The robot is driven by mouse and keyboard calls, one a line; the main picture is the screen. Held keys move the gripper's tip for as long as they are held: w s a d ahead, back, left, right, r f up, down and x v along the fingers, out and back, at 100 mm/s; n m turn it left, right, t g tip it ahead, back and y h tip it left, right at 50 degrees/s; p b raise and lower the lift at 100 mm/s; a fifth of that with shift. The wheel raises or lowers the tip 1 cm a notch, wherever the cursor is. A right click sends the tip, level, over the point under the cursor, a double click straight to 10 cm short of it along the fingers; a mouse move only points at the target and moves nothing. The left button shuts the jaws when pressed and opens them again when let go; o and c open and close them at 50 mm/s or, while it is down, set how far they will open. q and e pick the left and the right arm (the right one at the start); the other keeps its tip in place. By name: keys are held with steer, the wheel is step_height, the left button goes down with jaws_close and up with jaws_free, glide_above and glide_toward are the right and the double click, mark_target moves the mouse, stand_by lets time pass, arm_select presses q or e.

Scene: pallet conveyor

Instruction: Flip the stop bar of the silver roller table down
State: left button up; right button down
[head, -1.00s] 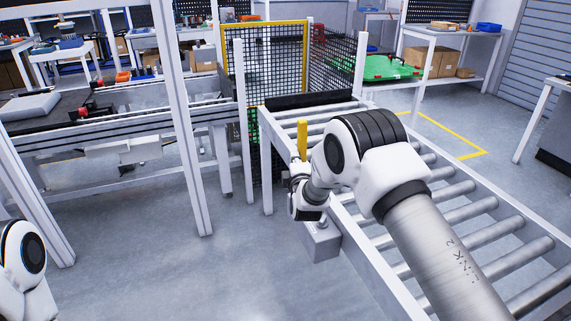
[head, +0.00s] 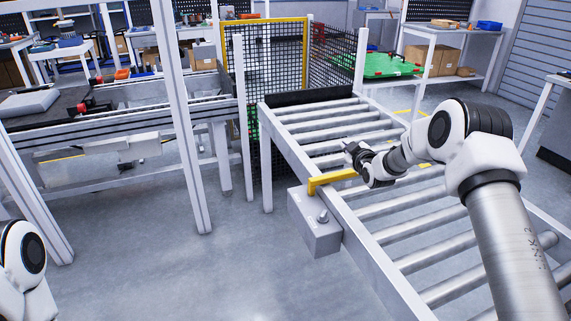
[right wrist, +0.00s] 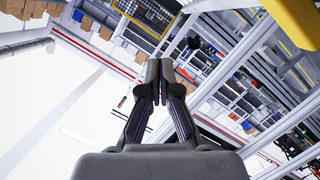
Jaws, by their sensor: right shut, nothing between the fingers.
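The yellow stop bar (head: 332,178) lies about level, reaching from the left rail of the silver roller table (head: 375,240) over the rollers. Its near end sits by a grey box (head: 316,228) with a knob on the rail's outer side. My right gripper (head: 348,149) is shut and empty over the rollers, just beyond the bar's far end; I cannot tell whether they touch. In the right wrist view its closed fingers (right wrist: 160,68) point up the picture, and a yellow piece (right wrist: 298,20), likely the bar, shows at the upper right corner. My left gripper is out of view.
A black mesh fence with a yellow frame (head: 306,60) stands behind the table's far end. A white upright post (head: 180,120) and another conveyor (head: 110,125) are on the left. The floor left of the roller table is clear.

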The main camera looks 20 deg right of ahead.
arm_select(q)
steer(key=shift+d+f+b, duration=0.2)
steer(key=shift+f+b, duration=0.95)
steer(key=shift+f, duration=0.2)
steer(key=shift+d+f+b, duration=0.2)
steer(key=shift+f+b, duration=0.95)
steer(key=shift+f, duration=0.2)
arm_select(e)
steer(key=shift+w+d+f+m+y, duration=0.1)
steer(key=shift+d+f+m+y, duration=0.4)
steer(key=shift+d+f, duration=1.35)
steer(key=shift+w+d+f+m+y, duration=0.1)
steer(key=shift+d+f+m, duration=0.7)
steer(key=shift+d+f, duration=1.05)
steer(key=shift+a+f, duration=0.15)
steer(key=shift+a, duration=0.05)
